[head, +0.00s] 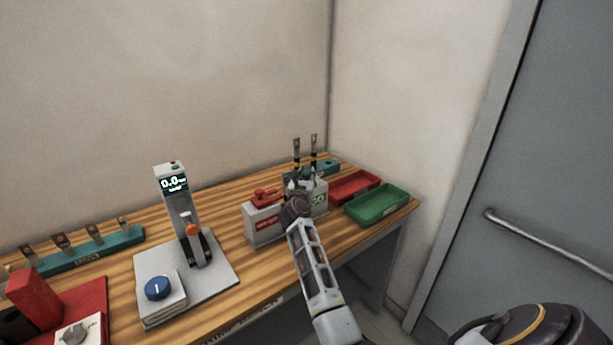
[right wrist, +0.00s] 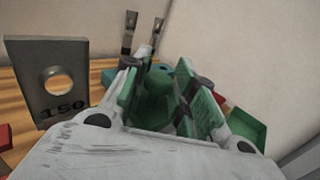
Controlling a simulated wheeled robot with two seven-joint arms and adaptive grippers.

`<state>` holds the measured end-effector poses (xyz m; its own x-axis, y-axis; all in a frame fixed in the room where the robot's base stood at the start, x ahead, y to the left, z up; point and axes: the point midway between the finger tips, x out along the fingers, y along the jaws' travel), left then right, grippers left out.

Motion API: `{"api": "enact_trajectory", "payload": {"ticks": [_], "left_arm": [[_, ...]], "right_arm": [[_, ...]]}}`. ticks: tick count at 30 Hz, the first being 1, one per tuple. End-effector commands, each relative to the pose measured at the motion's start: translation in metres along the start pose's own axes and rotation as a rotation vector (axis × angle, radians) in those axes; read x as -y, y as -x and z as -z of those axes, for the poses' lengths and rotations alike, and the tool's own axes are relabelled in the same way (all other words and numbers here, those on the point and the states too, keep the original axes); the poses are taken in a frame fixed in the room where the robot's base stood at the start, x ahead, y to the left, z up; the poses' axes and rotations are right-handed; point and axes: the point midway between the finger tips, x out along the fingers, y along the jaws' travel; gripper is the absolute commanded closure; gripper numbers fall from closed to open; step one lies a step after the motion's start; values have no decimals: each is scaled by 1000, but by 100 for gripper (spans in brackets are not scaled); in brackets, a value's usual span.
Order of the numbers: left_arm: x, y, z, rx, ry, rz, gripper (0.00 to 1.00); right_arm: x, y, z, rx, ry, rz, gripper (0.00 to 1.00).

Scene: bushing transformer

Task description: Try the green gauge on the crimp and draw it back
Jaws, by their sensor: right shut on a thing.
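My right gripper (head: 294,187) is over the white block with green GO lettering (head: 319,198) at the back right of the bench. In the right wrist view its green-padded fingers (right wrist: 158,92) are shut on the green gauge (right wrist: 152,105); only its rounded green part shows. Its lower end is hidden, so I cannot tell whether it sits in the block. A grey plate (right wrist: 48,75) with a round hole, marked 150, stands close at the left of that view; what holds it is hidden. My left gripper is not in view.
A white block with a red handle (head: 264,195) stands just left. Two upright lugs (head: 297,150) stand behind my gripper. A red tray (head: 352,187) and green tray (head: 377,204) lie right. A display stand (head: 173,185) and a teal rack of lugs (head: 90,255) are left.

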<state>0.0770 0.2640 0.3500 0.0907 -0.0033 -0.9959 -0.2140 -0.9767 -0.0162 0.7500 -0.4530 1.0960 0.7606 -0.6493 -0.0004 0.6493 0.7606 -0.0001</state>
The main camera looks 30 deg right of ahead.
Motion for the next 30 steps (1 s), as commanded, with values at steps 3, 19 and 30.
{"api": "enact_trajectory", "payload": {"ticks": [3,19,30], "left_arm": [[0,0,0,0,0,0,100],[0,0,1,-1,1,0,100],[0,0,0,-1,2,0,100]], "right_arm": [[0,0,0,0,0,0,100],[0,0,0,0,0,0,53],[0,0,-14,1,-2,1,53]]}}
